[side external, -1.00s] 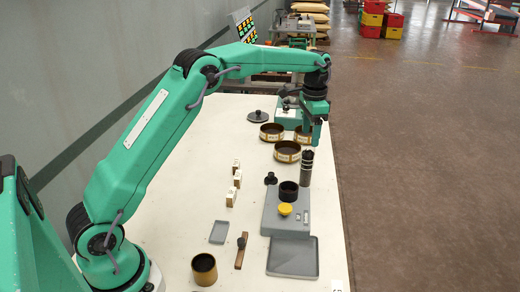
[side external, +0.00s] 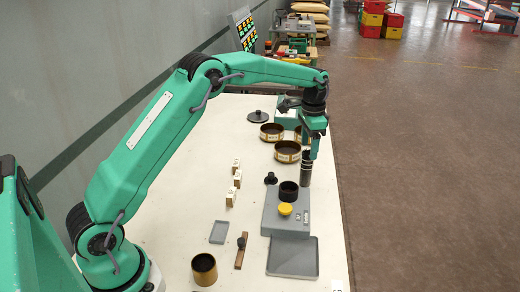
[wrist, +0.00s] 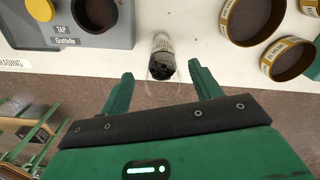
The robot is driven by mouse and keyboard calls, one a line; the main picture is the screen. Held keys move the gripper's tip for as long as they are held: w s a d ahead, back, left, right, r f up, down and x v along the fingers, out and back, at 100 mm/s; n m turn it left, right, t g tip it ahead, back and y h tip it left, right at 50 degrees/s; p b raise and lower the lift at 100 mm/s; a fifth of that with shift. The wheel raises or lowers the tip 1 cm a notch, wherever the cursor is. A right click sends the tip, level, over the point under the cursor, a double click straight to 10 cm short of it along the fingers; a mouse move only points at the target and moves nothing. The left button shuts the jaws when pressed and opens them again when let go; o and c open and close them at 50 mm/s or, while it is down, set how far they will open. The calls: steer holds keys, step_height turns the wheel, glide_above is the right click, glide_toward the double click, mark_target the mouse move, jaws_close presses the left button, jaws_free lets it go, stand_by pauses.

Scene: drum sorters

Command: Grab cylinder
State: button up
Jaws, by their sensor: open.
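The cylinder (side external: 304,174) stands upright near the right edge of the white table, beside the grey device. It looks dark and banded in the side view. In the wrist view the cylinder (wrist: 162,45) looks clear-walled, with dark matter at the near end. My gripper (side external: 314,154) is at the cylinder's upper part in the side view and hides some of its top. In the wrist view my gripper (wrist: 160,74) is open, with one green finger on each side of the cylinder's near end. I see no finger touching it.
The grey device (side external: 272,215) holds a dark cup (side external: 288,191) and a yellow knob (side external: 285,209). Round sieves (side external: 287,152) lie behind the cylinder. A grey tray (side external: 293,258) lies in front. The table's right edge is close, with open floor beyond.

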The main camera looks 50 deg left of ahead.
mark_target(308, 156)
steer(key=shift+w+a+f, duration=0.1)
steer(key=shift+a+f, duration=0.05)
steer(key=shift+f, duration=2.2)
steer(key=shift+c, duration=0.2)
steer(key=c, duration=1.1)
